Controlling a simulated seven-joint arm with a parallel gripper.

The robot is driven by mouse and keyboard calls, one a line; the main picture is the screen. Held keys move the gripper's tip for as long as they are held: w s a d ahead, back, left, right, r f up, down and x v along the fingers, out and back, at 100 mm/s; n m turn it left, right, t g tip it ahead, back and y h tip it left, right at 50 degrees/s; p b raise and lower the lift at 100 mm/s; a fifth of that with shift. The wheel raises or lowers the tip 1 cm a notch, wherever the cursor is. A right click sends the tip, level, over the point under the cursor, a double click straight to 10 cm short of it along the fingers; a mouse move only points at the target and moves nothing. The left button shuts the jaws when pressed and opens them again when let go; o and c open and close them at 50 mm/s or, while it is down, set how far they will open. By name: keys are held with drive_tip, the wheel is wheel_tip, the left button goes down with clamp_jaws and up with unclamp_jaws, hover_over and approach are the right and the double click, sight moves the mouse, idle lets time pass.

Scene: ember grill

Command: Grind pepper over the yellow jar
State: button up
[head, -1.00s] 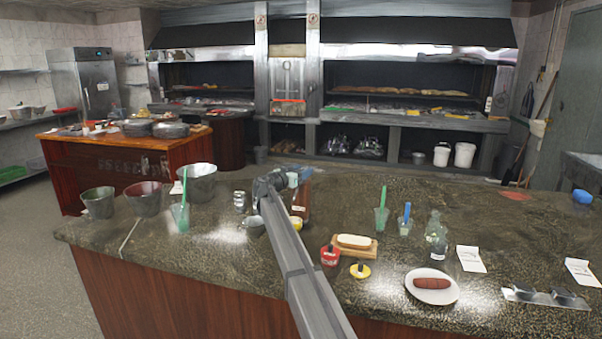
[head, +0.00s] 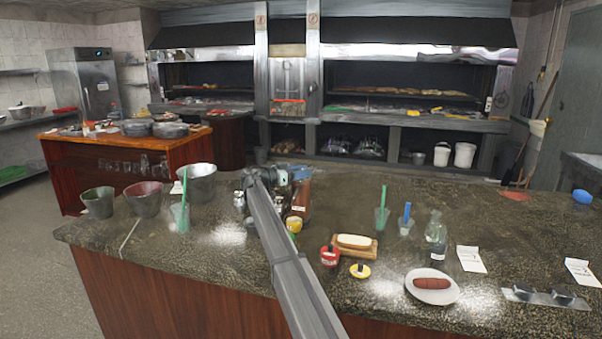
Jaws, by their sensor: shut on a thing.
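My gripper (head: 292,175) is above the counter, left of centre, near the top of a brown bottle with a white label (head: 301,198). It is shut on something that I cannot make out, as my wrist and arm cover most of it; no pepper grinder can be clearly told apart. A small yellow jar (head: 295,224) stands on the counter just below the gripper, at the foot of the brown bottle and partly covered. Another low yellow item with a dark knob (head: 360,271) lies further right, near the front.
A red pot (head: 330,257) and a bread board (head: 355,252) stand right of my arm, with cups, a clear bottle (head: 436,228) and a sausage plate (head: 409,291) beyond. Metal buckets (head: 199,183) stand left. The front left counter is mostly clear.

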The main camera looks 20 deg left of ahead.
drive_tip(key=shift+m+g+h, duration=1.7)
drive_tip(key=shift+m+g, duration=0.4)
drive_tip(key=shift+g, duration=0.7)
drive_tip(key=o, duration=0.9)
drive_tip(key=shift+s, duration=0.1)
